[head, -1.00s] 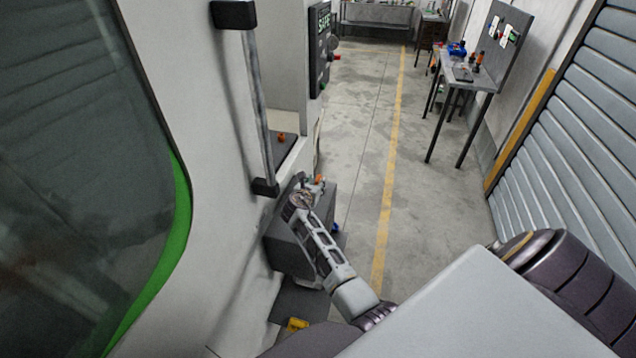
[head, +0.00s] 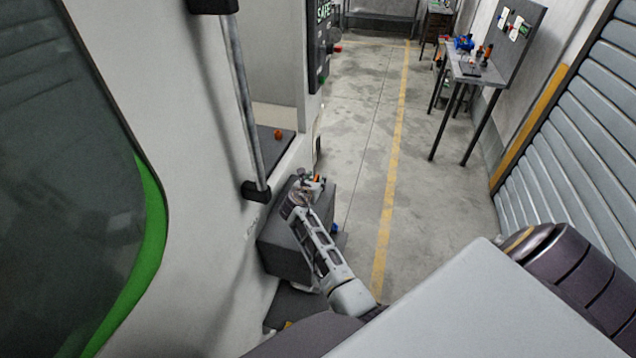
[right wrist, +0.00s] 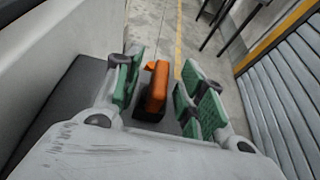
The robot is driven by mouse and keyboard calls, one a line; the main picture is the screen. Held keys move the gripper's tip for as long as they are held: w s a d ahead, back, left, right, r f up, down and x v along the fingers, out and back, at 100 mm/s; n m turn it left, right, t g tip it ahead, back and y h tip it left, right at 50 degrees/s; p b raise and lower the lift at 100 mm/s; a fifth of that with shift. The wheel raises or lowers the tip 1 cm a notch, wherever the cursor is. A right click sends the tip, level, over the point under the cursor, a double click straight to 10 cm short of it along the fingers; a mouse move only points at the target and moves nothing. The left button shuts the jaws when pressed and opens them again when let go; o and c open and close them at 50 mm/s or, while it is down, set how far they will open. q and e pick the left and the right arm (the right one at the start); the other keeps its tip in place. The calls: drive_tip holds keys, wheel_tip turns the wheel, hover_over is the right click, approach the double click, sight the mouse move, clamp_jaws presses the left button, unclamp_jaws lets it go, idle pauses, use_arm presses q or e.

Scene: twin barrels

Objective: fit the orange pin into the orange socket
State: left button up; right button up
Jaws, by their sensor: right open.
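My right gripper (head: 300,190) is over the top of a dark grey block beside the machine. In the right wrist view its green-padded fingers (right wrist: 166,92) are open. An orange piece (right wrist: 157,85) with a dark lower part stands between the pads, with a gap to the right pads; contact on the left is unclear. A bit of orange (head: 318,179) shows by the fingertips in the head view. Another small orange piece (head: 278,133) stands on a dark ledge in the machine. I cannot tell which is pin or socket. My left gripper is not in view.
The dark block (head: 285,246) stands against the white machine (head: 195,230). A vertical door handle (head: 245,105) sticks out left of my gripper. A work table (head: 478,72) with small items stands far right. The floor along the yellow line (head: 392,170) is clear.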

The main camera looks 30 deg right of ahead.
drive_tip(key=shift+w+d+f, duration=0.25)
drive_tip(key=shift+d, duration=0.05)
drive_tip(key=shift+s+a+r, duration=0.1)
drive_tip(key=shift+r, duration=0.05)
drive_tip(key=c, duration=0.4)
clamp_jaws()
